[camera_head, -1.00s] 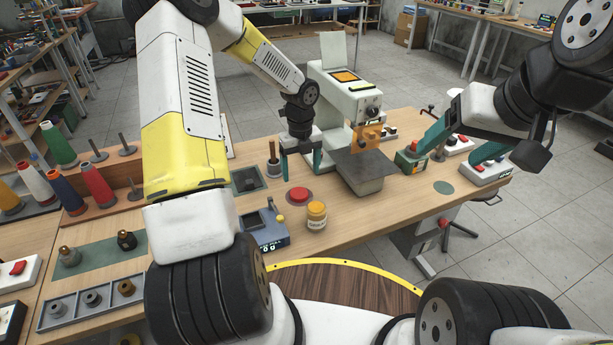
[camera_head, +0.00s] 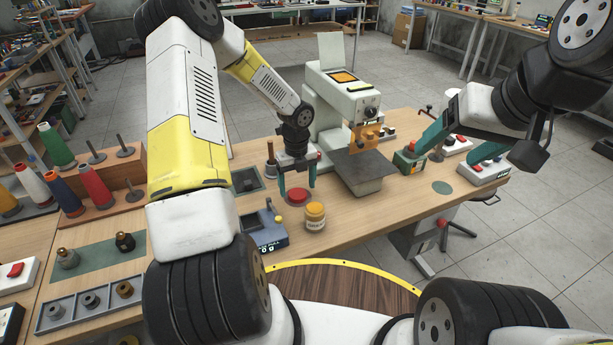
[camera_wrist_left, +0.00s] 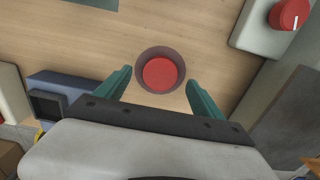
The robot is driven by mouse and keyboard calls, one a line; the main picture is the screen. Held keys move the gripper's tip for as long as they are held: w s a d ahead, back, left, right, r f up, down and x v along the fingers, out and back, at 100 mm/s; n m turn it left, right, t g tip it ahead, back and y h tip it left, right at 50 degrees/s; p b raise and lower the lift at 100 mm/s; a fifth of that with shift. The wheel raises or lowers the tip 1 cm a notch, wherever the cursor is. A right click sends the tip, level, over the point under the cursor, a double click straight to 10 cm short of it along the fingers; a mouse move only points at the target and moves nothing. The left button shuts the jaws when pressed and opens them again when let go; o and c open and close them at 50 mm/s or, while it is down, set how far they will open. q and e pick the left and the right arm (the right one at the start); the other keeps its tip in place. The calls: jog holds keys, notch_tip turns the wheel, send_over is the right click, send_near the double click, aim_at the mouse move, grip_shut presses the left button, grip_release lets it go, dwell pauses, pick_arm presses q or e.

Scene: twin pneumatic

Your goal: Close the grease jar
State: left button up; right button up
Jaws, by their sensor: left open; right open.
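A small jar (camera_head: 315,217) with an amber top and a pale label stands upright on the wooden table (camera_head: 350,228). A round red piece (camera_head: 297,196) with a wider dark-red rim lies just behind and left of it, apart from it. I cannot tell for sure whether it is the jar's lid. My left gripper (camera_head: 298,186) is open, pointing down over the red piece. In the left wrist view the red piece (camera_wrist_left: 160,73) sits between the spread fingertips, and the jar does not show. My right gripper (camera_head: 442,158) is open and empty at the right, far from the jar.
A blue-grey device (camera_head: 264,231) stands left of the jar. A white press machine (camera_head: 330,105) with a grey block (camera_head: 362,174) stands behind and right. Switch boxes (camera_head: 484,171) are under my right gripper. Bare table lies right of the jar.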

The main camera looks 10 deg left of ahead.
aim_at(297, 193)
pick_arm(q)
notch_tip(297, 193, down, 2)
jog(key=shift+f, duration=0.15)
jog(key=c, duration=1.4)
notch_tip(297, 193, up, 10)
jog(key=shift+r, duration=0.1)
